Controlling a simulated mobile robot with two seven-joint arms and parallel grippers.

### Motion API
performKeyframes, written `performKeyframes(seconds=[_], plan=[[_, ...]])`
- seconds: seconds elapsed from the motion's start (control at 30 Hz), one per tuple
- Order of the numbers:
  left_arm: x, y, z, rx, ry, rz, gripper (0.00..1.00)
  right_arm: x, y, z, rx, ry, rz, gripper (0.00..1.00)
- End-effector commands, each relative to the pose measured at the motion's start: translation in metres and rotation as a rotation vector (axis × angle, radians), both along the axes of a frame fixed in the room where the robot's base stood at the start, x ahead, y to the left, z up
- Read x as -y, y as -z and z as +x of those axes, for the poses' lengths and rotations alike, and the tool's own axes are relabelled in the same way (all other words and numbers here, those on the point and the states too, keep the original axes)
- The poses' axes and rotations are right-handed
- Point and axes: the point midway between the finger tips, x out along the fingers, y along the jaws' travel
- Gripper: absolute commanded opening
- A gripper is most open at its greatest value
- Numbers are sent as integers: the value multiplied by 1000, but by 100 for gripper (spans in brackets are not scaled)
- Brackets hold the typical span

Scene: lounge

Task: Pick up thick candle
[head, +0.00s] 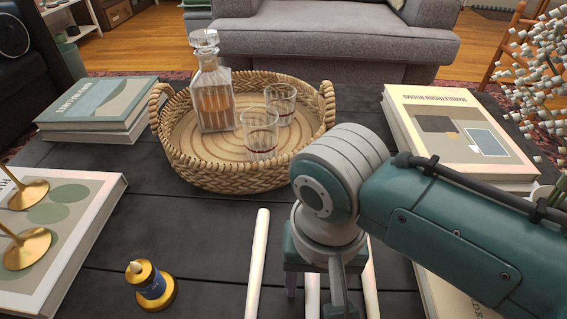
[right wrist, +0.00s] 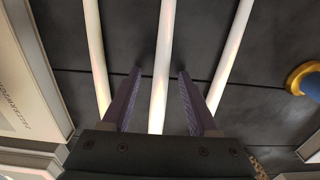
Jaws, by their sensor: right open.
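Three long pale candles lie side by side on the dark table: a left one (head: 257,263), a middle one (head: 313,293) and a right one (head: 370,285), partly behind my right arm. In the right wrist view the middle candle (right wrist: 165,50) looks slightly thicker than its neighbours (right wrist: 94,45) (right wrist: 232,55), but the difference is small. My right gripper (right wrist: 160,73) is open, pointing down, with one purple finger on each side of the middle candle. I see no finger closed on it. My left gripper is out of view.
A woven tray (head: 195,178) with a decanter (head: 212,95) and two glasses stands behind. Books lie at left (head: 95,108), front left (head: 75,240) and right (head: 460,130). A blue and brass holder (head: 151,285) stands left of the candles.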

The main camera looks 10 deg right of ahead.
Motion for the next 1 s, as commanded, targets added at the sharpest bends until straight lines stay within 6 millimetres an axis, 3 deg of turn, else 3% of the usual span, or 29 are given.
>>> performKeyframes(seconds=[0.23,0.77,1.0], plan=[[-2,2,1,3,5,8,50,0,3,0,1,-1,1,60],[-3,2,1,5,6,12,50,0,3,0,1,-1,1,1],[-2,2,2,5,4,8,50,0,4,0,1,-1,1,0]])
